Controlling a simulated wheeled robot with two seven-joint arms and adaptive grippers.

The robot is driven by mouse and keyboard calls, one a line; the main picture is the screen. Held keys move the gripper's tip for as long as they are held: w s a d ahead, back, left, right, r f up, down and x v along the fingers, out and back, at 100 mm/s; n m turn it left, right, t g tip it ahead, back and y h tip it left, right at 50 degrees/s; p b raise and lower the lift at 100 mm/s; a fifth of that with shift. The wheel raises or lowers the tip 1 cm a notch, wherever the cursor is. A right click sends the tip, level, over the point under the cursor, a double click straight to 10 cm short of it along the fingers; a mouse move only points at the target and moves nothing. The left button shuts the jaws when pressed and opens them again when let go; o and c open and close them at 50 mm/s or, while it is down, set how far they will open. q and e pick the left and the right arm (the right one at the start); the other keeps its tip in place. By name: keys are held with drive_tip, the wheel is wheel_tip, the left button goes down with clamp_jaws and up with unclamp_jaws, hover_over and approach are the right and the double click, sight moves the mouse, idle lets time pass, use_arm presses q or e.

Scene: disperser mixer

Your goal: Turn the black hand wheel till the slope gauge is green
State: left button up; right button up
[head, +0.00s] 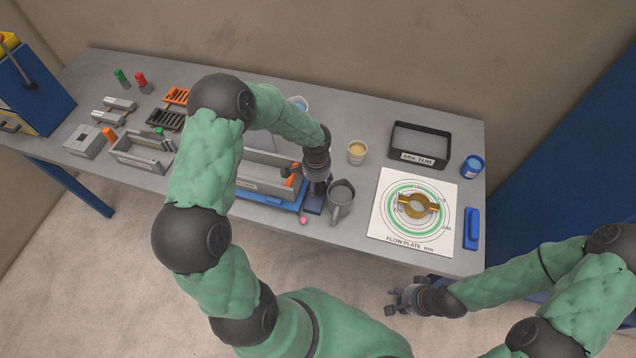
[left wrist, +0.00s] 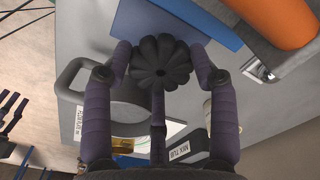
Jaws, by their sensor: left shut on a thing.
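The black hand wheel (left wrist: 160,62), a lobed knob, shows in the left wrist view between the fingers of my left gripper (left wrist: 165,75). These fingers are shut on it from both sides. In the head view my left gripper (head: 317,190) is at the right end of a grey trough-like machine (head: 262,185) on a blue base (head: 268,200); the wheel is hidden there by the gripper. I cannot make out the slope gauge in either view. My right gripper (head: 402,298) is empty with its fingers apart, in front of the table's front edge.
A grey jug (head: 341,195) stands close right of my left gripper. Further right are a beige cup (head: 356,152), the mix tub (head: 420,146), the flow plate (head: 385,235) with a brass ring (head: 418,205), and a blue jar (head: 472,166).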

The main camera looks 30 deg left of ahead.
use_arm(q)
drive_tip(key=shift+s+f+m, duration=0.35)
drive_tip(key=shift+s+m, duration=0.25)
drive_tip(key=o, duration=1.1)
drive_tip(key=shift+a, duration=0.1)
drive_tip(key=shift+a+r, duration=0.15)
drive_tip(key=shift+a, duration=0.05)
drive_tip(key=shift+w, duration=0.15)
drive_tip(key=shift+w+d+r, duration=0.1)
drive_tip(key=shift+w+d, duration=0.05)
drive_tip(key=shift+n, duration=0.3)
